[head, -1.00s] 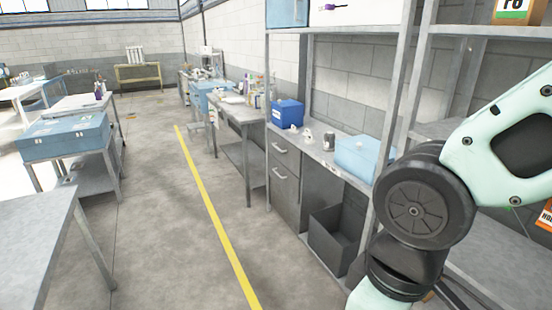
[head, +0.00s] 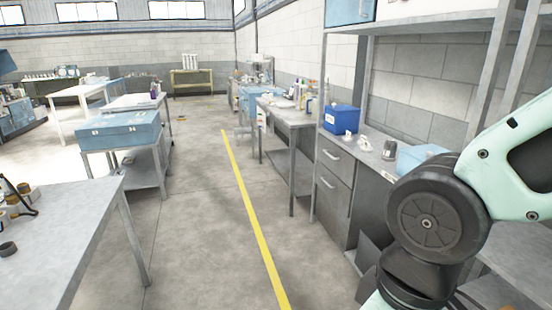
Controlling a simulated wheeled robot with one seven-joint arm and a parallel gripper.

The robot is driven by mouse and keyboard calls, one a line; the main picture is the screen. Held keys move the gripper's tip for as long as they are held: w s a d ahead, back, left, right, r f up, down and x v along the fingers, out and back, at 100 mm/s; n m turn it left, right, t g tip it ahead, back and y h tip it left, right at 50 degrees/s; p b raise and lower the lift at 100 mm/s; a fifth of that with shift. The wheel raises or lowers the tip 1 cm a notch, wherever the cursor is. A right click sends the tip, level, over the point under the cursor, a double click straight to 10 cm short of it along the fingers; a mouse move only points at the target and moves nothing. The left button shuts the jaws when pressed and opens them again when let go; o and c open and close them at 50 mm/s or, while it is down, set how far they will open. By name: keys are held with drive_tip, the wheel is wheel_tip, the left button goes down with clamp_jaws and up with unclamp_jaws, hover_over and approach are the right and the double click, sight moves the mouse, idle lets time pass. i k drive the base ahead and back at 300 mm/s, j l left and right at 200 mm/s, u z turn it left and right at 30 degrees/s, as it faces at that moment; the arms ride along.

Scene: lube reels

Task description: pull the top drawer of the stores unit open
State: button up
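The stores unit (head: 357,190) is a grey metal unit with a worktop and shelf uprights, right of centre in the head view. Its top drawer (head: 336,164) has a pale bar handle (head: 331,154) and looks shut, its front level with the drawer below. A second drawer (head: 331,198) with a similar handle lies under it and also looks shut. My arm fills the right side of the view, in front of the right part of the unit. My gripper is not in view.
A blue box (head: 341,119) and small items stand on the unit's worktop. A light blue box (head: 419,157) is partly behind my arm. A grey table (head: 65,225) stands at the left. The floor along the yellow line (head: 246,205) is clear.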

sight(343, 164)
drive_tip(key=i, duration=2)
drive_tip(key=i+z, duration=0.1)
drive_tip(key=i, duration=0.55)
drive_tip(key=i+j, duration=0.1)
drive_tip(key=i, duration=0.55)
drive_tip(key=i+j+z, duration=0.15)
drive_tip(key=i, duration=0.5)
